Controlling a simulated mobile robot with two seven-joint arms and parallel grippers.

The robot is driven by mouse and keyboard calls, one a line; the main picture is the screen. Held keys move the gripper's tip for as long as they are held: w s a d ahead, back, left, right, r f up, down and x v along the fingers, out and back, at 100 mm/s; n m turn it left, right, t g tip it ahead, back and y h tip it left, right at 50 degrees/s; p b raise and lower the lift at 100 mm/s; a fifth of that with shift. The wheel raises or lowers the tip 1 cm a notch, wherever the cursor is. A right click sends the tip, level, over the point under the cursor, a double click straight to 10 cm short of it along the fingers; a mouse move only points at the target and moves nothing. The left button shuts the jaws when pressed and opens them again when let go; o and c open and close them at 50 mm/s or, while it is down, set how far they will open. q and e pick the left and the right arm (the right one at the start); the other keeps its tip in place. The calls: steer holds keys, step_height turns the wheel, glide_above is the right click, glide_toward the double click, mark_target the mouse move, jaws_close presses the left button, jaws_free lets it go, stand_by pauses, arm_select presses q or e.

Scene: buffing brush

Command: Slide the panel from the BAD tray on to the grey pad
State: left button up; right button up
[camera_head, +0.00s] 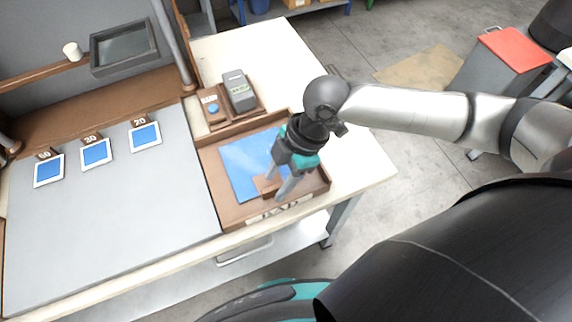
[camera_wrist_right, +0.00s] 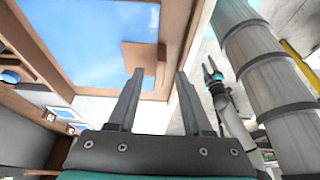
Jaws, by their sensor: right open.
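A shiny blue panel (camera_head: 243,160) lies in the brown wooden tray (camera_head: 216,191) at the table's right. Its front lettering is partly hidden, so I cannot read it. A brown block (camera_head: 264,186) sits at the panel's near right part; it also shows in the right wrist view (camera_wrist_right: 143,56). The grey pad (camera_head: 110,225) spreads left of the tray. My right gripper (camera_head: 276,190) is over the tray's right part, fingers apart beside the block; I see nothing gripped between them (camera_wrist_right: 160,76). My left gripper (camera_wrist_right: 212,75) seems to show small in the right wrist view; its opening is unclear.
Three blue sample cards (camera_head: 96,152) lie along the pad's back. A handheld meter (camera_head: 238,88) and a blue button (camera_head: 212,107) sit in a wooden holder behind the tray. The tray's raised rim (camera_head: 318,178) surrounds the panel. Bare white tabletop (camera_head: 275,70) lies behind.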

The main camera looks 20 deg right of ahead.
steer(key=shift+a+f, duration=0.25)
steer(key=shift+f, duration=0.35)
steer(key=shift+c, duration=0.2)
jaws_close()
